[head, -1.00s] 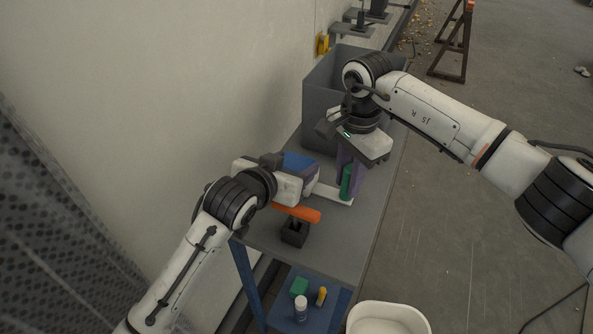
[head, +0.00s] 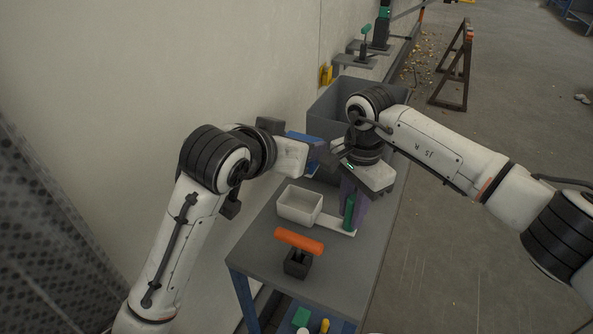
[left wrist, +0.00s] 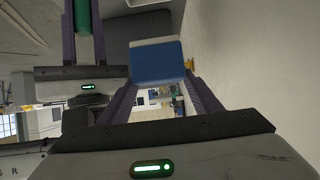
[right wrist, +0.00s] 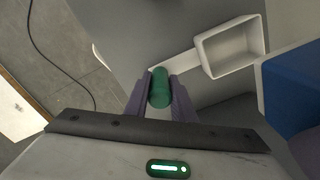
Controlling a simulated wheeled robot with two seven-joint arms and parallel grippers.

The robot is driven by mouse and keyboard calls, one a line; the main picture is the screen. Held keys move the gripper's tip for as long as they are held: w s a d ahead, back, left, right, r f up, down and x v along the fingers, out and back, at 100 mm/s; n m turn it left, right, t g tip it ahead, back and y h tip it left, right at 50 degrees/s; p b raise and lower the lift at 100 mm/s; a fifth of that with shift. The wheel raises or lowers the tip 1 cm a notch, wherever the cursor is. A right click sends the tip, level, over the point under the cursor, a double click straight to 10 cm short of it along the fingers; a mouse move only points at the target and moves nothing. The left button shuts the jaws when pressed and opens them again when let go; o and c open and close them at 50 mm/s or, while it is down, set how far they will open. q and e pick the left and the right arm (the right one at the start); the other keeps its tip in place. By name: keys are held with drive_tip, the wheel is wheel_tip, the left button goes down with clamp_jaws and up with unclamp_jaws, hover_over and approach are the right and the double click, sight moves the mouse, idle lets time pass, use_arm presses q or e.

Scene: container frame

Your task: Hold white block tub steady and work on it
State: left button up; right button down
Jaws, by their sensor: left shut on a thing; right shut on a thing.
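The white tub (head: 300,207) sits on the grey table, open at the top; it looks empty in the right wrist view (right wrist: 230,48). A white arm runs from it to an upright green handle (head: 349,212). My right gripper (right wrist: 160,90) is shut on this green handle. My left gripper (left wrist: 158,88) is shut on a blue block (left wrist: 157,62) with a pale edge and holds it in the air behind the tub, near the grey bin. The blue block also shows in the head view (head: 301,139), partly hidden by my left gripper.
A large grey bin (head: 325,98) stands at the far end of the table (head: 258,250). An orange-topped tool (head: 299,241) in a dark base stands in front of the tub. The wall is close on the left. A sawhorse (head: 456,70) stands on the floor beyond.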

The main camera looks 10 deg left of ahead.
use_arm(q)
wheel_tip(320, 180, up, 4)
drive_tip(key=shift+r, duration=0.2)
use_arm(e)
drive_tip(key=c, duration=1.4)
unclamp_jaws()
